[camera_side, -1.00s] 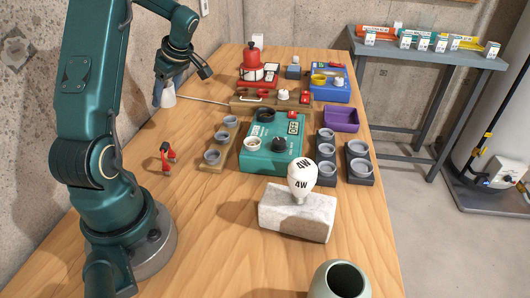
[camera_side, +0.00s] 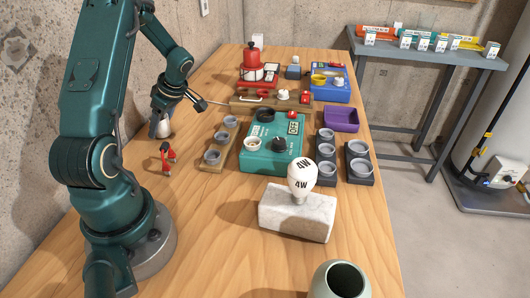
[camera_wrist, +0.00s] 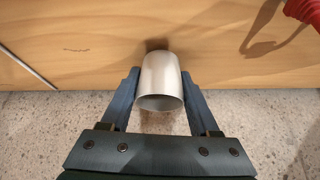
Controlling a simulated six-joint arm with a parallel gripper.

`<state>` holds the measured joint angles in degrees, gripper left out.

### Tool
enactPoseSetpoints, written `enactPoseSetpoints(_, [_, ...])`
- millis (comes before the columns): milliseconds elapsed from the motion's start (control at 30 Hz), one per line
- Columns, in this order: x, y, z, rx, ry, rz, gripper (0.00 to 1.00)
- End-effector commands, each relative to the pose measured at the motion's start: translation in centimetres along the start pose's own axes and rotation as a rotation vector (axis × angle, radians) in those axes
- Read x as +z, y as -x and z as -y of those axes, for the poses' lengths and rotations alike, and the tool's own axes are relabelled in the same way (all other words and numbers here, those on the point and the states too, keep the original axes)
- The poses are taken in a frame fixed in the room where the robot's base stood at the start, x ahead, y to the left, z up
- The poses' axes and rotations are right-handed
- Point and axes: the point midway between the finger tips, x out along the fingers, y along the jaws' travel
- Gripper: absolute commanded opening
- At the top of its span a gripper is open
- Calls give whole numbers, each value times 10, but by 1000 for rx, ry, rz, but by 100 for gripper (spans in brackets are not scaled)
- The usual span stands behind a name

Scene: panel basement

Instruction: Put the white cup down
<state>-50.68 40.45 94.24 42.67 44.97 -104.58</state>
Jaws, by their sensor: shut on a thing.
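The white cup (camera_wrist: 160,78) is between the two fingers of my gripper (camera_wrist: 159,100) in the wrist view, with its open mouth facing the camera. My gripper is shut on it. In the side view the cup (camera_side: 164,129) shows as a small pale shape between the fingers of my gripper (camera_side: 161,128), low over the left edge of the wooden table (camera_side: 215,235) beside the wall. The fingers hide part of it. I cannot tell whether its far end touches the wood.
A wooden strip with several grey cups (camera_side: 212,158) is to the right, then a teal tester box (camera_side: 262,163). Bare table lies in front.

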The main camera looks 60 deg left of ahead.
Motion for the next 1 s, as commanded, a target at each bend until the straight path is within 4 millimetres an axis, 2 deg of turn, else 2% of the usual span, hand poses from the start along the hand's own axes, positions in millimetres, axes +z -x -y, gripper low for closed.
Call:
enactPoseSetpoints(367, [2, -4, 0, 0, 0, 1, 1])
enactPoseSetpoints(400, [3, -4, 0, 0, 0, 0, 65])
enactPoseSetpoints(467, [2, -4, 0, 0, 0, 0, 88])
enactPoseSetpoints(500, [2, -4, 0, 0, 0, 0, 92])
enactPoseSetpoints(833, [1, -2, 0, 2, 2, 0, 92])
enactPoseSetpoints(1000, [0, 18, -2, 6, 1, -2, 92])
